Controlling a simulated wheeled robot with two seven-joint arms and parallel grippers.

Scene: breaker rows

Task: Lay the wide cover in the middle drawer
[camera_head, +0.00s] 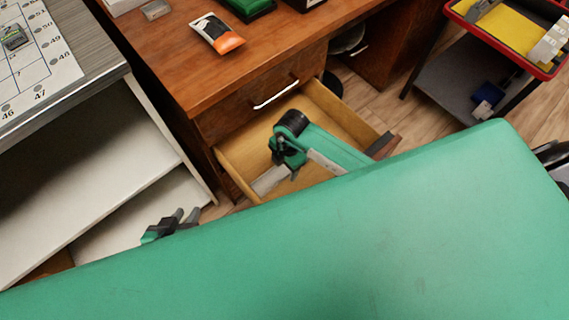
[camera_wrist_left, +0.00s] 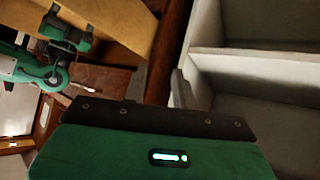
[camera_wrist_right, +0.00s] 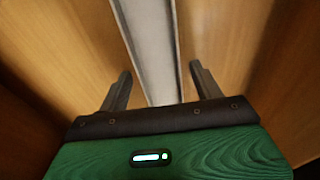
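The wide cover (camera_head: 270,180) is a pale grey-white strip lying low in the open wooden drawer (camera_head: 340,112) of the desk. In the right wrist view the cover (camera_wrist_right: 156,50) runs away between my fingers, with brown wood on both sides. My right gripper (camera_head: 284,169) is inside the drawer, above the cover; its fingers (camera_wrist_right: 160,85) are spread, with gaps to the strip. My left gripper (camera_head: 184,217) is empty, its fingers apart, beside the white shelf unit; its fingers also show in the left wrist view (camera_wrist_left: 155,92). My green body hides the foreground.
A closed drawer with a bright handle (camera_head: 276,93) is above the open one. An orange-and-black packet (camera_head: 217,33) lies on the desktop (camera_head: 170,60). White shelves (camera_head: 100,170) stand at left. A red-rimmed cart (camera_head: 545,73) stands at right, with floor between.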

